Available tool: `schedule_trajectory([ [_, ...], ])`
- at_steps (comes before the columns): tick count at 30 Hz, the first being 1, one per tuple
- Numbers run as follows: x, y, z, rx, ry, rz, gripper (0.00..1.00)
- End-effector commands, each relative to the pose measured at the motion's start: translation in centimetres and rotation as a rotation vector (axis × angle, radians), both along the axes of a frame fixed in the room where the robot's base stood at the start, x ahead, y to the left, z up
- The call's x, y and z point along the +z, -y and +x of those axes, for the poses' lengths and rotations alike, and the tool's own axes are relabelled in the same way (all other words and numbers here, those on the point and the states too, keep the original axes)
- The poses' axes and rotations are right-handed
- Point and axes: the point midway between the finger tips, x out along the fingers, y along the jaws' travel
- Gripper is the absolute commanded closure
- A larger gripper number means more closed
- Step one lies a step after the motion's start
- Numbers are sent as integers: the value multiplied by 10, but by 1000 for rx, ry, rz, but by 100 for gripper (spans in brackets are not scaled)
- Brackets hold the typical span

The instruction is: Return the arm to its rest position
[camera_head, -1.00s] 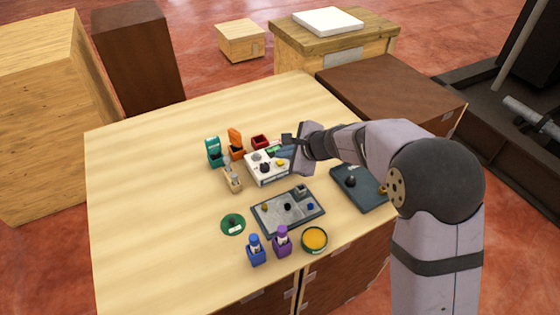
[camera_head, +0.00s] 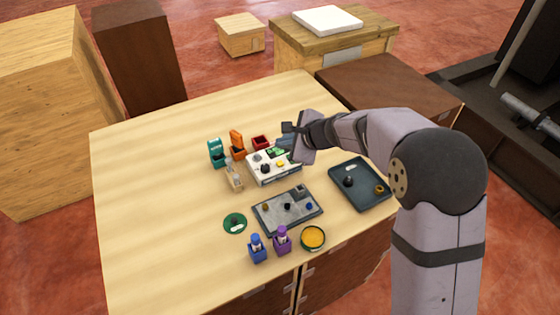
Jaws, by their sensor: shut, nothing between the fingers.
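My gripper (camera_head: 288,128) is at the end of my arm, which reaches in from the right over the wooden table (camera_head: 150,220). It is shut and empty, above the back right part of a white box (camera_head: 262,178) with knobs on its top. The gripper and wrist hide part of that box's back right side. The fingers are small in this view.
A grey board (camera_head: 268,222) with small parts lies in front of the box. A dark tray (camera_head: 352,200) is at right. Teal (camera_head: 216,153), orange (camera_head: 237,144) and red (camera_head: 260,142) holders stand behind. Blue (camera_head: 257,250) and purple (camera_head: 282,240) dispensers stand in front. The table's left side is clear.

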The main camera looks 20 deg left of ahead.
Motion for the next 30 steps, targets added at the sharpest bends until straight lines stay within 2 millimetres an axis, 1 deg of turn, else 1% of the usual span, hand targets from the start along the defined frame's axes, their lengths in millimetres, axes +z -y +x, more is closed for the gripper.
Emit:
schedule_trajectory([
  [14,0,0,0,0,0,0,100],
  [17,0,5,-2,14,7,-15,100],
  [19,-1,15,-7,43,21,-44,100],
  [20,-1,21,-10,64,31,-65,100],
  [23,-3,51,-27,162,69,-156,100],
  [26,-8,93,-56,310,112,-286,100],
  [27,-11,113,-70,381,126,-344,100],
  [29,-17,143,-94,494,144,-432,100],
  [30,-21,163,-111,571,150,-488,100],
])
